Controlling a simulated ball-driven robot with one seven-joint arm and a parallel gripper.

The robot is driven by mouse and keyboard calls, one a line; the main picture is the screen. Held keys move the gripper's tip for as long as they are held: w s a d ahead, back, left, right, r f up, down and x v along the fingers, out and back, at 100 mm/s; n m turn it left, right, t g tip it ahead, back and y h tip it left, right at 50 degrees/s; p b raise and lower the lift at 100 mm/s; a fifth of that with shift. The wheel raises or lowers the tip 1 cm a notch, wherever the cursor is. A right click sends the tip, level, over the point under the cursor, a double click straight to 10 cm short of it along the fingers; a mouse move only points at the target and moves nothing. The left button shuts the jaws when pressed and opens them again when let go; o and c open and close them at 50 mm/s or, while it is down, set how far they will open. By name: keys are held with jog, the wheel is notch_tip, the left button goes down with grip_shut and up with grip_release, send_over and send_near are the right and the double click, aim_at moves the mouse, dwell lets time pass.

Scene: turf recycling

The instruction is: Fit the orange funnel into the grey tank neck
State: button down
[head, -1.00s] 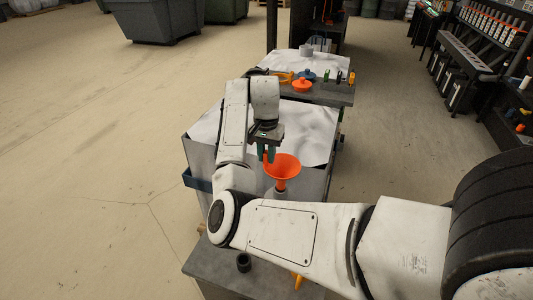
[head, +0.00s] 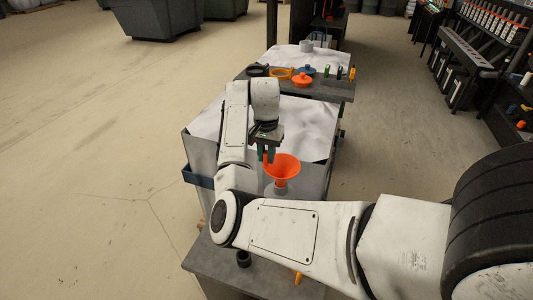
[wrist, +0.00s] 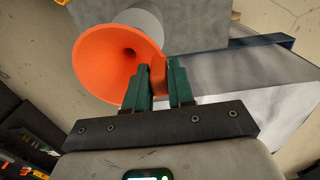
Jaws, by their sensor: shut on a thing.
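The orange funnel (head: 282,166) is upright, wide mouth up, directly over the grey tank neck (head: 281,190) in the head view. My gripper (head: 268,155) is at the funnel's left rim. In the wrist view my gripper (wrist: 164,88) has its green fingers shut on an orange tab at the rim of the funnel (wrist: 98,55). The grey neck (wrist: 143,17) shows behind the funnel there. The spout's lower end is hidden, and I cannot tell how far it sits inside the neck.
A grey bench top (head: 330,92) behind carries a black ring (head: 258,70), a yellow ring (head: 281,73), a blue part (head: 305,70) and an orange part (head: 302,80). A dark cap (head: 244,259) is on the near grey surface (head: 215,262). Open floor lies left.

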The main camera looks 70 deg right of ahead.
jog(key=shift+f+b, duration=0.55)
jog(key=shift+f, duration=0.8)
jog(key=c, duration=0.9)
grip_release()
notch_tip(320, 180, up, 11)
jog(key=shift+f, duration=0.1)
jog(key=shift+f, duration=0.1)
